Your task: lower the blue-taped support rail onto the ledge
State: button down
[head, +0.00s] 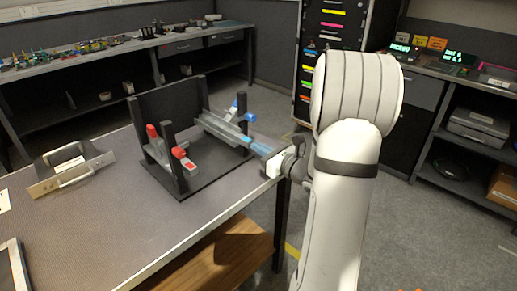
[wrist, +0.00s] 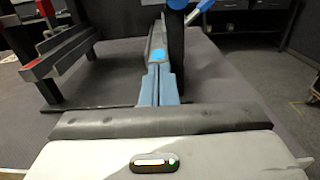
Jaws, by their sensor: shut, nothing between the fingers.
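The blue-taped support rail (head: 222,130) is a long grey bar on the right side of the black stand, running beside its posts. In the wrist view the rail (wrist: 156,40) points away from me, with its blue tape (wrist: 158,55) at the near end. My gripper (head: 262,149) is at the rail's near end, by the table's right edge. Its blue-grey fingers (wrist: 158,84) are shut together with nothing between them, just short of the tape. Whether they touch the rail is unclear. The ledge under the rail is mostly hidden, so I cannot tell if the rail rests on it.
Blue knobs (head: 249,117) are on the stand's right posts. A red-taped rail (head: 189,165) with red knobs (head: 178,152) is on its left side. A handled plate (head: 72,172) lies at the left of the table (head: 130,225). The front of the table is largely clear.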

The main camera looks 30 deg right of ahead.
jog(key=shift+w+a, duration=0.1)
jog(key=shift+w, duration=0.15)
jog(key=shift+x, duration=1)
jog(key=shift+r, duration=0.1)
jog(key=shift+s, duration=0.1)
